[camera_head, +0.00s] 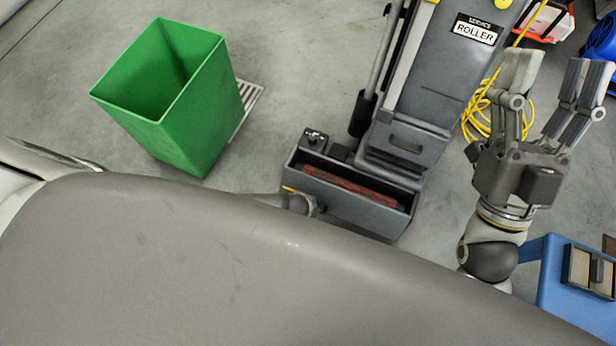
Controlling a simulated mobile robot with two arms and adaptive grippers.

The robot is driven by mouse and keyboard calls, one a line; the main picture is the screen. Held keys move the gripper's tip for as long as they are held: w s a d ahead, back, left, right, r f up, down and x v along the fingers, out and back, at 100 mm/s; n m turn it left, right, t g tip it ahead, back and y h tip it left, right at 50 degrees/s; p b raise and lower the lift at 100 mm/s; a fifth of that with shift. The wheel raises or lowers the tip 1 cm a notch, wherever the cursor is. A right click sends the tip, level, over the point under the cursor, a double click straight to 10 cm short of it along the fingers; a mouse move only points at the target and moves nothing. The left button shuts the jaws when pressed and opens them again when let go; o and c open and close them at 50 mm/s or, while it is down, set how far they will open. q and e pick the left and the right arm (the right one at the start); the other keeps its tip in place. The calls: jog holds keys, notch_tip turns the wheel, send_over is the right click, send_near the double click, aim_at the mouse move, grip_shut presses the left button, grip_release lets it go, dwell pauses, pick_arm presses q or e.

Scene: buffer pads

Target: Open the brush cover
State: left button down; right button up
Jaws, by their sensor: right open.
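The grey floor machine labelled ROLLER (430,75) stands upright in the middle right of the head view. At its base is a dark brush housing (385,222), where a long reddish brush (350,188) shows through the open top. I cannot tell which part is the brush cover. My right gripper (553,78) is to the right of the machine, its two fingers spread wide, empty and apart from it. My left gripper cannot be made out; my large grey body hides the lower part of the view.
A green open bin (190,125) stands left of the machine, beside a slatted floor grate (243,104). A coiled yellow cable (480,115) lies behind my right gripper. A blue unit (565,285) is at the lower right. Grey floor is clear between bin and machine.

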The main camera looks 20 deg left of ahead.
pick_arm(q)
jog(key=shift+f, duration=0.1)
dwell(0.4)
jog(key=c, duration=1.5)
grip_release()
jog(key=shift+v, duration=6)
